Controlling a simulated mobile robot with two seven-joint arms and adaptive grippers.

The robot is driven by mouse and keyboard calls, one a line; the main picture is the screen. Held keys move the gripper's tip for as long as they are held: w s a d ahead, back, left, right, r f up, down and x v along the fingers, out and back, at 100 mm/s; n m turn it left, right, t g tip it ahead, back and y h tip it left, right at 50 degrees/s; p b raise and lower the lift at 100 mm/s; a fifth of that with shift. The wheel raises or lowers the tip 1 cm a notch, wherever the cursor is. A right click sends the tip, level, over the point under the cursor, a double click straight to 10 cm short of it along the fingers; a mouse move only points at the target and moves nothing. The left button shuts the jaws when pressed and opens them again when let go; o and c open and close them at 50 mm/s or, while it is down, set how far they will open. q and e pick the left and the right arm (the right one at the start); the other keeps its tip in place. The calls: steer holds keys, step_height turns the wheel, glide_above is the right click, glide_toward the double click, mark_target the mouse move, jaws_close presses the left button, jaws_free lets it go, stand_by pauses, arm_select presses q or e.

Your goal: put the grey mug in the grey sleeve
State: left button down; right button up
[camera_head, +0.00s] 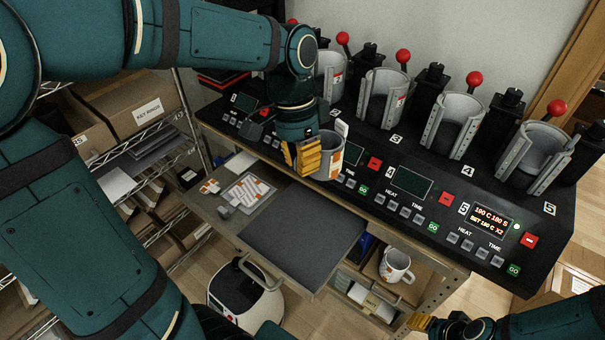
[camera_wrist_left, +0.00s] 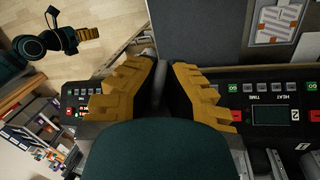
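My left gripper (camera_head: 308,157) reaches over the front of the press console with its yellow fingers close together. The grey mug (camera_head: 331,158), with an orange print, is right against these fingers, apparently held by its handle, which is hidden. In the left wrist view the fingers (camera_wrist_left: 162,62) nearly meet; the mug cannot be made out clearly there. Several grey sleeves stand along the press, including sleeve 3 (camera_head: 397,84), sleeve 4 (camera_head: 471,108) and sleeve 5 (camera_head: 556,137). All are open at the front. My right gripper (camera_head: 424,322) is low at the right, away from the mug.
Each visible sleeve has a red-knobbed lever behind it (camera_head: 474,79). The console's number 5 display (camera_head: 489,221) is lit. A white mug (camera_head: 396,266) with orange print sits on a shelf below. A dark mat (camera_head: 300,236) lies bare on the lower tabletop. Wire shelving with boxes stands left.

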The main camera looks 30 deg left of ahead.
arm_select(q)
step_height(320, 180, up, 14)
steer(key=shift+s+r, duration=0.15)
steer(key=shift+s, duration=0.3)
stand_by(0.6)
